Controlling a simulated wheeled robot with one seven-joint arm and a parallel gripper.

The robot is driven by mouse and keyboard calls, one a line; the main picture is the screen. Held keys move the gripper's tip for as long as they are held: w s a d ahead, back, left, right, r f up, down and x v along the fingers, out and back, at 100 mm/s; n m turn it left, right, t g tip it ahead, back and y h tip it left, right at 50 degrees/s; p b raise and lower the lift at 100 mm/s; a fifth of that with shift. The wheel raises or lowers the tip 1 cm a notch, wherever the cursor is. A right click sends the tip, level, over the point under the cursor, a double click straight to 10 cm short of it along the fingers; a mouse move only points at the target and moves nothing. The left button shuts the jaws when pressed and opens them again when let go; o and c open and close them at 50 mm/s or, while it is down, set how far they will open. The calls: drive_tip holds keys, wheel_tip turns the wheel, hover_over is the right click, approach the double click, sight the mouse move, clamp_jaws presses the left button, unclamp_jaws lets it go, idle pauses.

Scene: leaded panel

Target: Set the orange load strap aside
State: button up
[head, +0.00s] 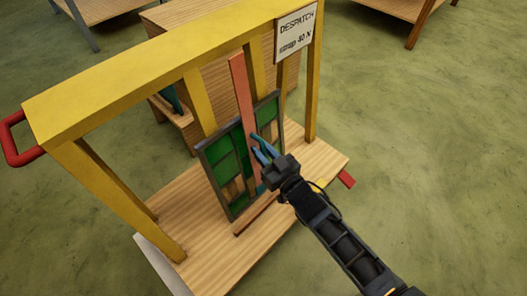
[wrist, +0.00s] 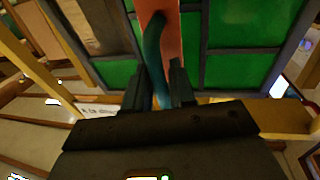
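The orange load strap (head: 240,85) stands upright as a flat band in front of the green leaded panel (head: 222,158). It also shows behind my fingers in the wrist view (wrist: 172,40). A curved teal handle (wrist: 154,55) is fixed to the strap's face. My gripper (head: 265,155) is at the strap's front. In the wrist view its two dark fingers (wrist: 158,88) stand close on either side of the teal handle and appear shut on it. The handle's lower end is hidden by my gripper body. The panel stands upright in its grey frame on the wooden deck.
A yellow frame (head: 150,65) spans over the panel, with posts on both sides and a red handle (head: 20,150) at left. A DESPATCH sign (head: 296,32) hangs at its right end. A wooden cabinet (head: 215,55) stands behind. The green floor at right is clear.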

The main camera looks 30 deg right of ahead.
clamp_jaws()
idle(0.4)
drive_tip(key=shift+a, duration=0.1)
